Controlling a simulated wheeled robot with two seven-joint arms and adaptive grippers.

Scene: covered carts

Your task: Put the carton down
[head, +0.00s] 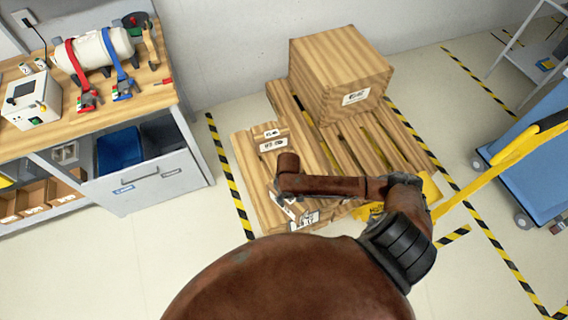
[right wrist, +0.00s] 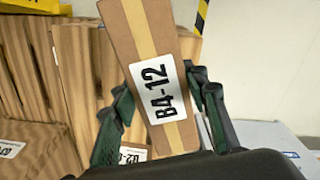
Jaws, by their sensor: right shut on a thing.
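In the right wrist view, my right gripper (right wrist: 163,92) is shut on a brown carton (right wrist: 137,25). The carton has a lighter tape strip and a white label reading B4-12. A green-padded finger lies along each side of it. It appears tilted in that view, with wood-grained boxes (right wrist: 88,60) behind it. I cannot tell whether it touches them. In the head view, my right arm reaches left over the wood-grained boxes (head: 250,170) at the left of the pallet. The arm hides much of the area, so the carton cannot be clearly made out there. My left gripper is not in view.
A large wooden crate (head: 335,75) stands at the back of the slatted pallet (head: 400,140). A workbench (head: 160,85) with tools is at the left. A blue cart (head: 535,150) and a yellow handle (head: 490,175) are at the right. Floor is clear between bench and pallet.

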